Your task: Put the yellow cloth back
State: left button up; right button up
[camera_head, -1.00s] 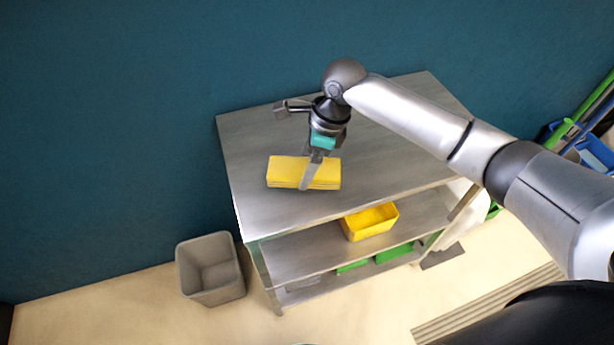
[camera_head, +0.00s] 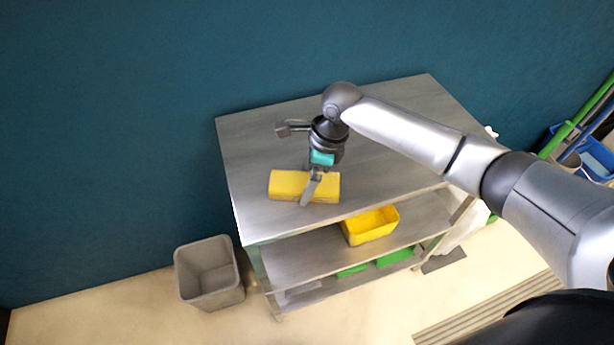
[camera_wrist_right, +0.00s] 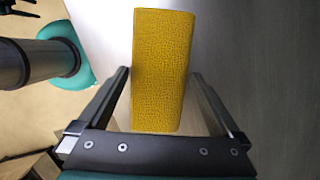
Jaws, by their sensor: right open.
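The yellow cloth (camera_head: 285,184) is a folded, flat oblong lying on the metal table top (camera_head: 265,150), close to its front edge. My right gripper (camera_head: 310,190) points down over the cloth's right half. In the right wrist view, the cloth (camera_wrist_right: 163,60) lies lengthwise between the two spread fingers of the gripper (camera_wrist_right: 161,74), one along each long side. Whether the fingertips touch it is hard to tell. My left gripper is in neither view.
A yellow bin (camera_head: 371,228) stands on the shelf below the table top, with green items (camera_head: 394,257) on the lowest shelf. A grey waste bin (camera_head: 212,291) stands on the floor at left. The table's back area is clear.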

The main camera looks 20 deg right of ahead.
jog(key=p+v, duration=0.3)
jog(key=v, duration=0.9)
jog(key=shift+d, duration=0.15)
